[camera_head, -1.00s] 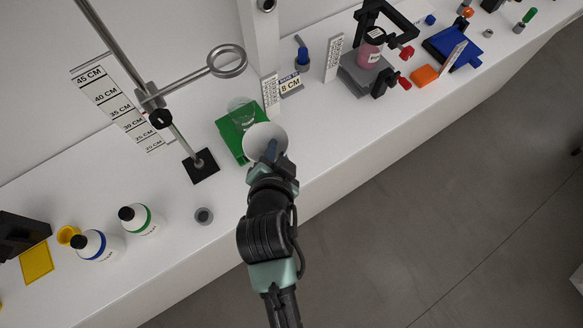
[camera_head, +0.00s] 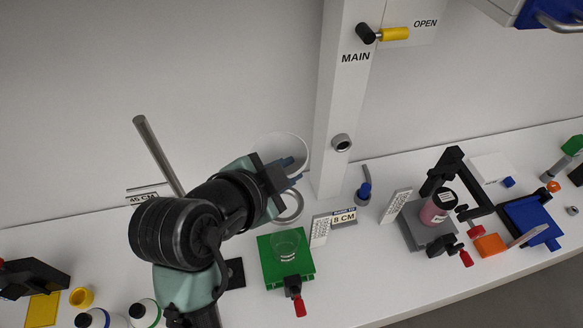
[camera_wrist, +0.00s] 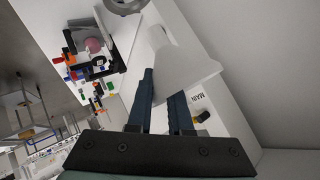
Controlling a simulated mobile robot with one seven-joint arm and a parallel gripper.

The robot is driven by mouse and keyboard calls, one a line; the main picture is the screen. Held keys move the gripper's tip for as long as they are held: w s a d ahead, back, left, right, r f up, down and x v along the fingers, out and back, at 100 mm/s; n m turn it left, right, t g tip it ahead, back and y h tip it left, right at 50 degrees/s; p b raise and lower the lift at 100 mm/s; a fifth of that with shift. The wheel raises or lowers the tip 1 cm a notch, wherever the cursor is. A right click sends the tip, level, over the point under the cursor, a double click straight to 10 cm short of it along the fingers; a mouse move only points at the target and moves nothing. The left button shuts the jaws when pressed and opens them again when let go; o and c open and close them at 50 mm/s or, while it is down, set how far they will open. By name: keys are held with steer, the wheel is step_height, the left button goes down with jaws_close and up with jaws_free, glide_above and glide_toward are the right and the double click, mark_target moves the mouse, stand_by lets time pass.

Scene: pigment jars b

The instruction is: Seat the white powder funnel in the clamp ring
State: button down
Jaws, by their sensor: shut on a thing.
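My gripper (camera_head: 290,171) is shut on the white powder funnel (camera_head: 285,147), whose pale wide rim shows behind the fingers against the white wall. In the wrist view the funnel (camera_wrist: 182,58) is at the blue fingertips (camera_wrist: 163,82), its wide end toward the right and its narrower part toward the upper left. The grey clamp ring (camera_head: 299,208) shows just below my gripper in the head view, partly hidden by it. The ring (camera_wrist: 125,5) is also at the top edge of the wrist view, apart from the funnel. My arm hides the clamp and much of the stand rod (camera_head: 157,152).
A clear beaker (camera_head: 285,246) stands on a green platform (camera_head: 267,270) below the ring. A white post (camera_head: 340,100) rises close on the right. Bottles (camera_head: 92,318) stand at lower left.

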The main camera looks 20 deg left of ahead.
steer(key=shift+w+f, duration=0.15)
steer(key=shift+w, duration=0.15)
steer(key=shift+s+f+b, duration=0.3)
steer(key=shift+f+b, duration=0.5)
steer(key=shift+b, duration=0.05)
steer(key=shift+w+f+b, duration=0.1)
steer(key=shift+f+b, duration=1.7)
steer(key=shift+f, duration=0.25)
steer(key=shift+f+b, duration=2.3)
steer(key=shift+f, duration=0.4)
